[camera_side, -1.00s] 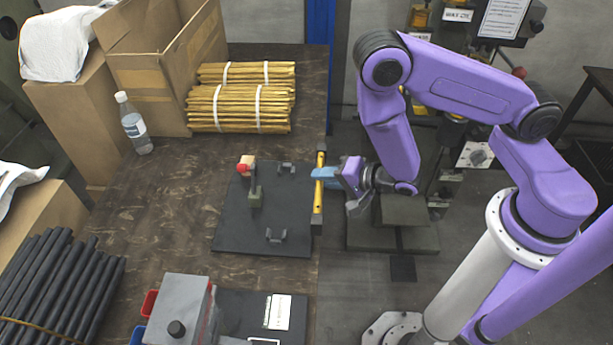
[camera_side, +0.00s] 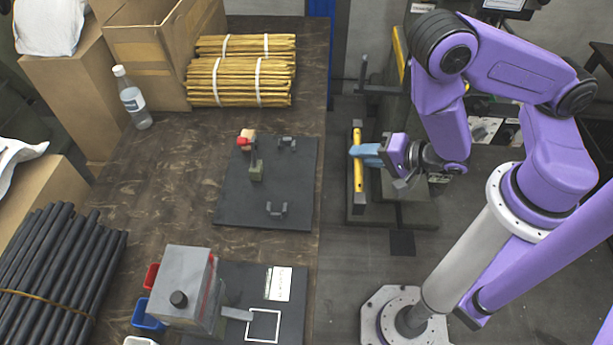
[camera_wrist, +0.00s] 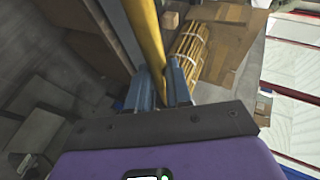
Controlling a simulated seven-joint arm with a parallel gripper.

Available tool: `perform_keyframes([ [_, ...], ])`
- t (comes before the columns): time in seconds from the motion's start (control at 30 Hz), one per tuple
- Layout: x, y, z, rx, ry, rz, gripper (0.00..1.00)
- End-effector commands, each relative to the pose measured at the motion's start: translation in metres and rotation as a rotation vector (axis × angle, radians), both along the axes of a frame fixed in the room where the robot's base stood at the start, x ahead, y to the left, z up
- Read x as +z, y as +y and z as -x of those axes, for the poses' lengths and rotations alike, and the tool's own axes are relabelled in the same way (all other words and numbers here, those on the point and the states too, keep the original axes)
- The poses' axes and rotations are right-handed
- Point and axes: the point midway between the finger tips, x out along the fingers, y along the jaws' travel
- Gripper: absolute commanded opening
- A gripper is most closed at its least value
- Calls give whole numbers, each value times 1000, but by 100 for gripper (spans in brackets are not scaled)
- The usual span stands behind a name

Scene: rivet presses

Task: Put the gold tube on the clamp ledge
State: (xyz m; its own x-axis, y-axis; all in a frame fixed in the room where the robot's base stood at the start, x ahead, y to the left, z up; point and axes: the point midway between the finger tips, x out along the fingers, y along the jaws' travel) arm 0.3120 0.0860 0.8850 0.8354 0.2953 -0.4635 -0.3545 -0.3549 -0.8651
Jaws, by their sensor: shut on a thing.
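The gold tube (camera_side: 357,170) is held off the right edge of the table, lengthwise along that edge. My gripper (camera_side: 361,153) is shut on it with blue fingers near its middle. In the wrist view the tube (camera_wrist: 150,38) runs up from between the fingers (camera_wrist: 163,88). A dark plate (camera_side: 238,207) lies on the table to the left of the tube. It carries a clamp (camera_side: 255,170) with a red-tipped handle and two small grey cradles (camera_side: 287,143) (camera_side: 276,209). Both cradles are empty. Which part is the ledge is unclear.
A grey press (camera_side: 178,290) stands at the front of the table, with red (camera_side: 151,276) and blue (camera_side: 149,314) bins beside it. Bundled gold tubes (camera_side: 235,80), a bottle (camera_side: 132,100) and a cardboard box (camera_side: 155,55) are at the back. Dark tubes (camera_side: 60,265) lie front left.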

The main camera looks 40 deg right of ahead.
Motion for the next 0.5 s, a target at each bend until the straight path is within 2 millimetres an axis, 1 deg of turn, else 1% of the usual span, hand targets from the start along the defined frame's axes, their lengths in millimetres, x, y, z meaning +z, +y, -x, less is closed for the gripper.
perform_keyframes([
  [0.17, -3, 0, -4, 0, 1, 1, 0],
  [0.5, -13, 6, -25, 0, 1, 1, 0],
])
